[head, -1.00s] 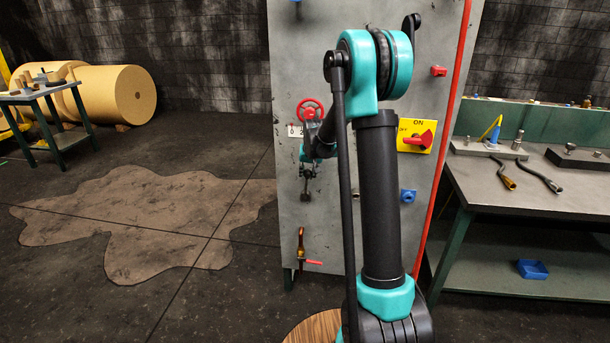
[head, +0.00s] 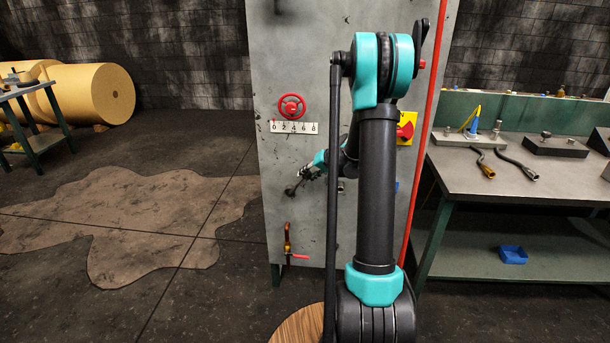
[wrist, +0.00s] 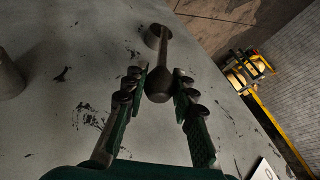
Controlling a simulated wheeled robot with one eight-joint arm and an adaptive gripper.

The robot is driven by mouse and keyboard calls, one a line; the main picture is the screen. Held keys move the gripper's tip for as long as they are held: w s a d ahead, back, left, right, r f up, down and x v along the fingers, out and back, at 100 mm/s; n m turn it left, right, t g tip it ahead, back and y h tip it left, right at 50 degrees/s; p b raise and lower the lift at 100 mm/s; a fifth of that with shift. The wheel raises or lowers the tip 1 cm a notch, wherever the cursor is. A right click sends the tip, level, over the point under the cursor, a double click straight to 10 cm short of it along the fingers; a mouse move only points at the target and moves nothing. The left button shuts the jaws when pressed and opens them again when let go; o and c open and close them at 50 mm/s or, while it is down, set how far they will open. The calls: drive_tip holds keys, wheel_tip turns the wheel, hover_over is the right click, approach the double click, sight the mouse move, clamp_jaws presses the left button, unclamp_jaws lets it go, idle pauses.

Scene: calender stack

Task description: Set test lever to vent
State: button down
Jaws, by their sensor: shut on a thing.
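The test lever is a dark rod with a round knob (wrist: 159,86), running up to a round pivot (wrist: 153,36) on the grey panel in the wrist view. My gripper (wrist: 159,82) is shut on the knob, one finger on each side. In the head view my gripper (head: 307,173) is at the panel, pointing down and left, and a dark round end of the lever (head: 290,190) shows just beyond it. My arm hides part of the panel. No vent marking is readable.
The grey panel (head: 275,200) carries a red handwheel (head: 291,106) above a numbered scale (head: 294,128), a brass tap (head: 288,240) below, and a yellow-backed red switch (head: 406,130) to the right. A workbench (head: 530,180) stands at the right.

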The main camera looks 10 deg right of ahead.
drive_tip(key=shift+s+d+f, duration=0.1)
drive_tip(key=c, duration=1.2)
unclamp_jaws()
drive_tip(key=v, duration=1.2)
drive_tip(key=shift+s, duration=0.1)
